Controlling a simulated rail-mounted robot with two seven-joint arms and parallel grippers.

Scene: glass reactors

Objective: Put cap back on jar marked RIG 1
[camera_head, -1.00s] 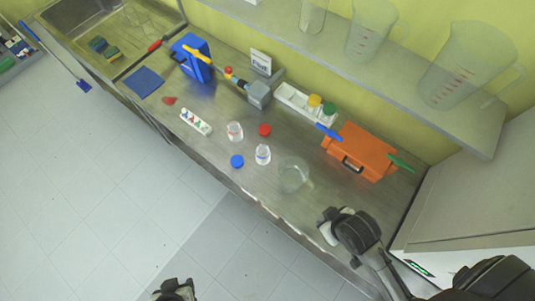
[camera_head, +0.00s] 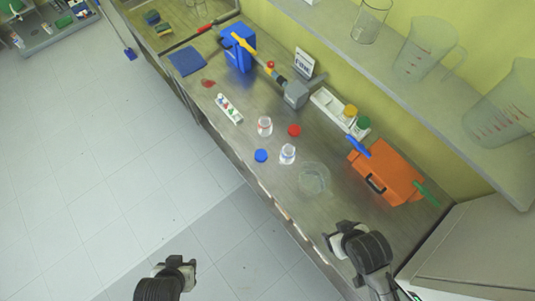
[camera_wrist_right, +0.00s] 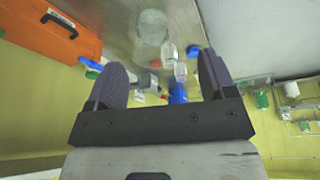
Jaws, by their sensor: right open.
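Two small clear jars stand on the steel bench in the head view: one with a reddish mark (camera_head: 264,126), one with a bluish mark (camera_head: 287,153). I cannot read RIG 1 on either. No cap shows on them. A red cap (camera_head: 294,130) lies beside the jars on the wall side, and a blue cap (camera_head: 261,156) on the front side. My right gripper (camera_head: 335,240) is open and empty near the bench's front edge, apart from jars and caps. Its fingers (camera_wrist_right: 164,75) frame the right wrist view. My left gripper (camera_head: 176,266) is over the floor, away from the bench; its jaws are unclear.
A round glass vessel (camera_head: 314,179) stands right of the jars. An orange case (camera_head: 385,173), a white tray (camera_head: 328,101) with bottles, a grey stirrer-like device (camera_head: 295,93) and a blue box (camera_head: 239,48) stand behind. A small tube rack (camera_head: 229,108) lies left. A shelf with beakers overhangs.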

